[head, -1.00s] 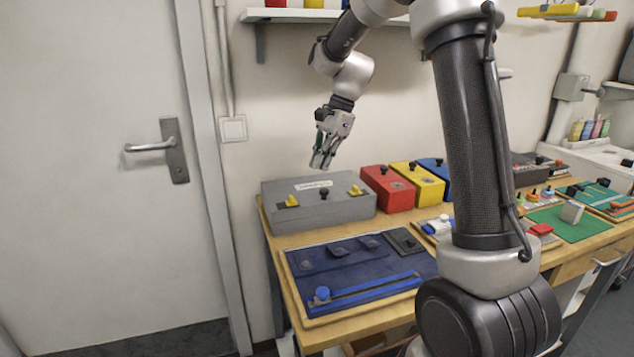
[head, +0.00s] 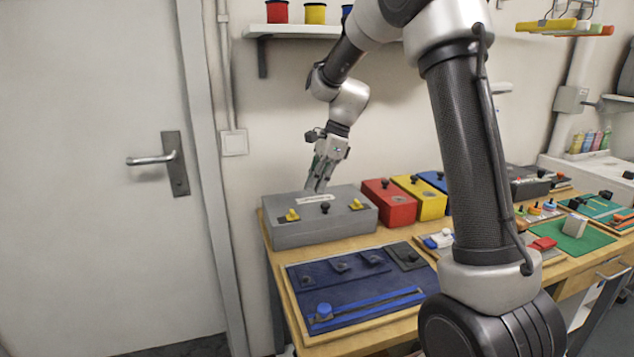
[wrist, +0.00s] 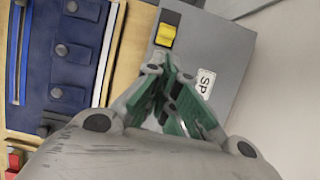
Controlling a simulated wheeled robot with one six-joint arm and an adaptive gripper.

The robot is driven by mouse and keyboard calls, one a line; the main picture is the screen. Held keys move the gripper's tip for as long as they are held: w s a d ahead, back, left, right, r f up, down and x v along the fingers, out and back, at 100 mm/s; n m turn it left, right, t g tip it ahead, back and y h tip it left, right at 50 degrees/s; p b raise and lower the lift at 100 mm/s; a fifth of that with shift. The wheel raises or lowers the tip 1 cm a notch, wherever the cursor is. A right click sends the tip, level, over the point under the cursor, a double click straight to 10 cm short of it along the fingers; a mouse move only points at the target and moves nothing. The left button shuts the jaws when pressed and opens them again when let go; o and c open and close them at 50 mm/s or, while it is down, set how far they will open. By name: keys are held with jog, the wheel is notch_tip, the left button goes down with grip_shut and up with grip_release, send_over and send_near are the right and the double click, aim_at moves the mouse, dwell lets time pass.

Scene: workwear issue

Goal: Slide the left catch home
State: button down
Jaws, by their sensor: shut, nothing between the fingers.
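A grey box (head: 285,236) stands at the left back of the bench. It has two yellow catches on its lid, the left catch (head: 292,215) and the right catch (head: 356,204), with a black knob (head: 325,208) between them. My gripper (head: 316,189) is shut and empty, pointing down over the back of the lid. In the wrist view the left catch (wrist: 166,35) shows just beyond my green-padded fingers (wrist: 172,88). I cannot tell the exact gap between fingertips and lid. My fingers and wrist hide the right catch and knob there.
A blue mat (head: 350,295) with a slider and flaps lies in front of the box. Red (head: 388,209) and yellow (head: 424,205) boxes stand close to its right. The wall is close behind. Space above the lid's left side is free.

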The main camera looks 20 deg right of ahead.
aim_at(295, 215)
jog(key=x, duration=0.6)
jog(key=shift+a+f, duration=0.1)
jog(key=shift+f, duration=0.15)
jog(key=a, duration=0.2)
jog(key=shift+a, duration=0.35)
jog(key=shift+r, duration=0.1)
jog(key=v, duration=1)
jog(key=shift+d, duration=0.1)
